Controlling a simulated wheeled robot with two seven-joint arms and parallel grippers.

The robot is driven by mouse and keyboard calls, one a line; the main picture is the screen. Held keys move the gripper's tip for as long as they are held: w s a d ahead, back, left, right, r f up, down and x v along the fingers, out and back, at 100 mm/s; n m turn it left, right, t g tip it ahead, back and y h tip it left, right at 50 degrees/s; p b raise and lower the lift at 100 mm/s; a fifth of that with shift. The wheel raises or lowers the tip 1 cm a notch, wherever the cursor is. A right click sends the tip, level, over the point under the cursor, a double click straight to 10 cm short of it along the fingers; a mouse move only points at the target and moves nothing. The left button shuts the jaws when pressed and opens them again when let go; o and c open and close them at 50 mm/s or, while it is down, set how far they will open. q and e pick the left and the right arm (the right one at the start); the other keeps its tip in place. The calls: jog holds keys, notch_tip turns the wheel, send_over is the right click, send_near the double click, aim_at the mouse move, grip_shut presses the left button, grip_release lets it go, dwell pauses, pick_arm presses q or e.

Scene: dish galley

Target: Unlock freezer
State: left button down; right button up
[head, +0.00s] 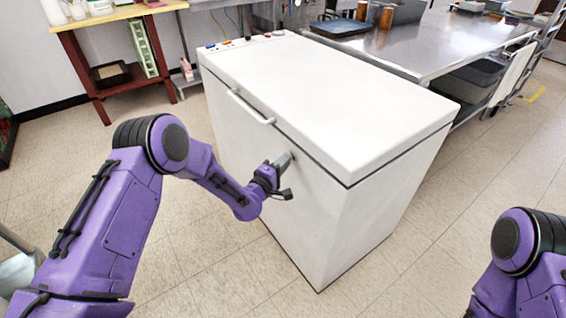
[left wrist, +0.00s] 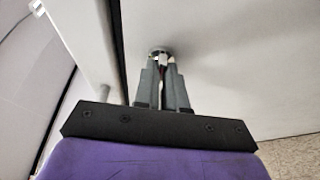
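The white chest freezer (head: 300,90) stands in the middle of the head view with its lid down. A pale handle (head: 250,107) runs along the lid's front edge. My left gripper (head: 287,160) is at the freezer's front face, just under the lid seam. In the left wrist view, a round metal lock (left wrist: 160,51) sits on that face, right at my fingertips (left wrist: 163,70). The fingers are close together around a small, thin key-like piece (left wrist: 162,62) at the lock. The fingers hide most of it. My right gripper is out of view.
A steel table (head: 440,45) with trays and bins stands behind and right of the freezer. A wooden bench (head: 95,50) with red legs stands at the back left. The tiled floor in front of the freezer is clear.

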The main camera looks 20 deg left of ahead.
pick_arm(q)
jog(key=m+h+b, duration=0.3)
jog(key=m+b, duration=0.4)
jog(key=m+h+b, duration=0.3)
jog(key=m+b, duration=0.5)
jog(key=f+m+h+b, duration=0.1)
jog(key=m+h+b, duration=0.2)
jog(key=m+b, duration=0.4)
jog(key=shift+w+a+m+b, duration=0.25)
jog(key=shift+a+m+b, duration=0.05)
jog(key=shift+a, duration=0.05)
jog(key=shift+r, duration=0.1)
jog(key=c, duration=1.2)
grip_release()
